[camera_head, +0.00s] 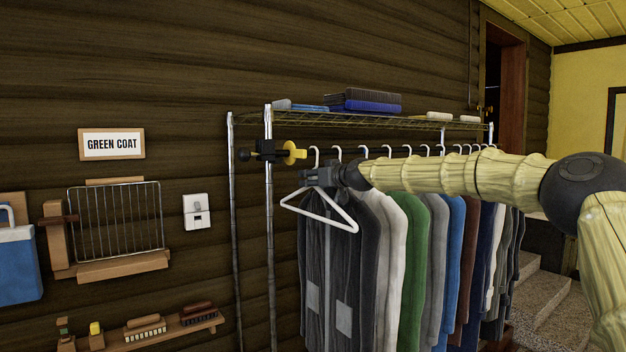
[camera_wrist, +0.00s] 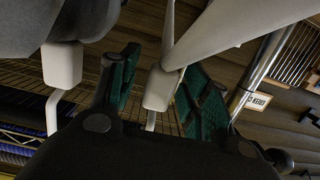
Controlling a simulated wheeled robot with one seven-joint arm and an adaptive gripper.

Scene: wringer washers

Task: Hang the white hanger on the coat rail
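The white hanger (camera_head: 322,218) is empty and hangs below my gripper (camera_head: 318,178), in front of the dark coat (camera_head: 335,270) at the rail's left end. In the wrist view, the white hanger's neck (camera_wrist: 160,88) sits between the green-padded fingers of my gripper (camera_wrist: 160,92), which is shut on it. A thin hook continues behind the neck, but its tip is hidden. The coat rail (camera_head: 400,148) runs under the wire shelf, partly hidden by my arm. I cannot tell whether the held hook touches the rail.
Several coats, including a green coat (camera_head: 413,245), hang to the right. Another hanger's white neck (camera_wrist: 62,64) is close left of my fingers in the wrist view.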

